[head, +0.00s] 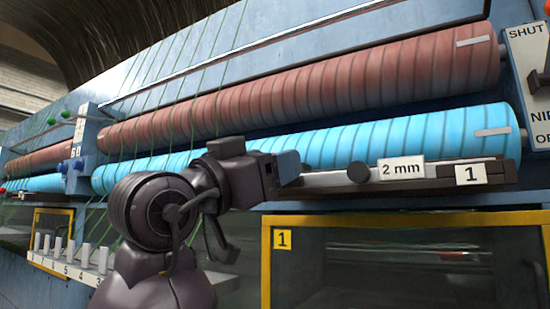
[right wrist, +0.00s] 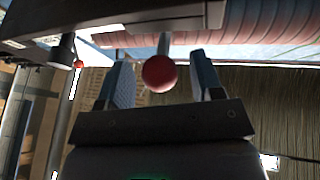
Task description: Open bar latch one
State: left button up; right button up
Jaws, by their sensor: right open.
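Bar one is the dark bar with the white "1" plate (head: 471,175) and the "2 mm" tag (head: 401,169), under the blue roller. In the right wrist view a red ball knob (right wrist: 159,74) on a pale stem shows between the two open fingers of my right gripper (right wrist: 160,62), with gaps on both sides. I cannot tell whether it is the latch's handle. My left gripper is not in view.
The blue roller (head: 440,138) and the red roller (head: 400,75) run above the bar. Below is a yellow-framed window (head: 266,265) marked 1. A numbered pale rack (head: 70,266) stands at lower left. Another, smaller red ball (right wrist: 78,64) shows at left in the wrist view.

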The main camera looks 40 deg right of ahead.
jog(key=shift+d+r, duration=0.15)
jog(key=shift+d, duration=0.3)
grip_shut()
jog(key=shift+w+r, duration=0.1)
